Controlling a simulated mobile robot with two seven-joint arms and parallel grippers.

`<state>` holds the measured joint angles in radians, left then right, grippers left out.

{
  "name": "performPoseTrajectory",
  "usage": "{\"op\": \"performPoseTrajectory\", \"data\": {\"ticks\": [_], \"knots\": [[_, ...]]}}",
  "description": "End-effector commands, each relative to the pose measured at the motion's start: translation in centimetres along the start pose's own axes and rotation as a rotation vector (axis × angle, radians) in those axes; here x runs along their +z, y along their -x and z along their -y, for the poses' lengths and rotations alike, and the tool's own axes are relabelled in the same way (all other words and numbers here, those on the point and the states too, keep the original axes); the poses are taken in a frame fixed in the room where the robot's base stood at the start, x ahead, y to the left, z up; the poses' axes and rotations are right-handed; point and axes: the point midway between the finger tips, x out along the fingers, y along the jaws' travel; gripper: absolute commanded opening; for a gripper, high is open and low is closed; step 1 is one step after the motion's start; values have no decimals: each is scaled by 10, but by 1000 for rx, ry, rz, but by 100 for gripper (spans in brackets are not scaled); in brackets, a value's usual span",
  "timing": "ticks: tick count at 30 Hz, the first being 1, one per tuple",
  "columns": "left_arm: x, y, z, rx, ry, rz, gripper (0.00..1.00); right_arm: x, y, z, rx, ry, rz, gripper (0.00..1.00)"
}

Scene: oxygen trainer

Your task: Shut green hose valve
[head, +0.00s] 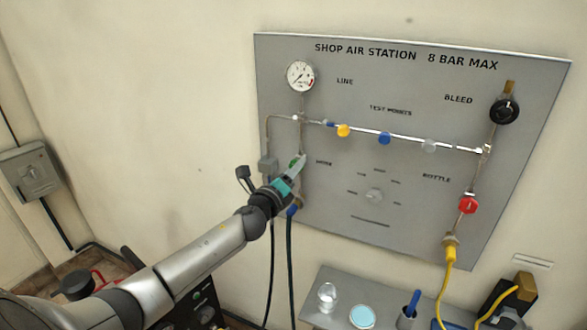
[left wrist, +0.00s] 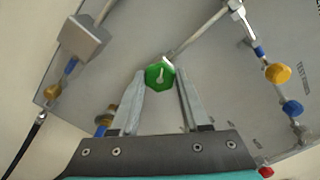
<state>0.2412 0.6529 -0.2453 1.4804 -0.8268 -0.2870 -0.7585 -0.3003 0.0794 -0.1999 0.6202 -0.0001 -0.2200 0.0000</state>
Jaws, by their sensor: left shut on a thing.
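The green hose valve (left wrist: 159,76) is a green knob with a pale pointer mark on its face. It sits on the left pipe of the grey panel (head: 340,130). In the head view only a sliver of the green knob (head: 294,162) shows behind my fingers. My left gripper (head: 299,164) reaches in from the left below the gauge. In the left wrist view its two grey fingers (left wrist: 160,88) stand on either side of the knob and are shut on it. My right gripper is in neither view.
A gauge (head: 300,76) sits above on the same pipe. A red valve (head: 467,204) with a yellow hose (head: 448,280) and a black bleed knob (head: 504,109) are at the right. Dark hoses (head: 289,270) hang below my gripper. A shelf (head: 385,295) juts out under the panel.

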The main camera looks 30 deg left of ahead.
Motion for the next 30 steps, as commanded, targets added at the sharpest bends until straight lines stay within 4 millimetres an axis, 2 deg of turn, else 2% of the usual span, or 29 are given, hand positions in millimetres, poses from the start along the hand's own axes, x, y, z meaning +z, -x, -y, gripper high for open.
{"op": "performPoseTrajectory", "data": {"ticks": [15, 24, 30], "knots": [[1, 0, 0, 0, -445, 0, 0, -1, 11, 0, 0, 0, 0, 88], [0, 0, 0, 0, -588, 0, 0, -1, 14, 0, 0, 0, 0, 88], [0, 0, -1, 1, -624, 0, 0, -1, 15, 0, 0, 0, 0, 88]]}}
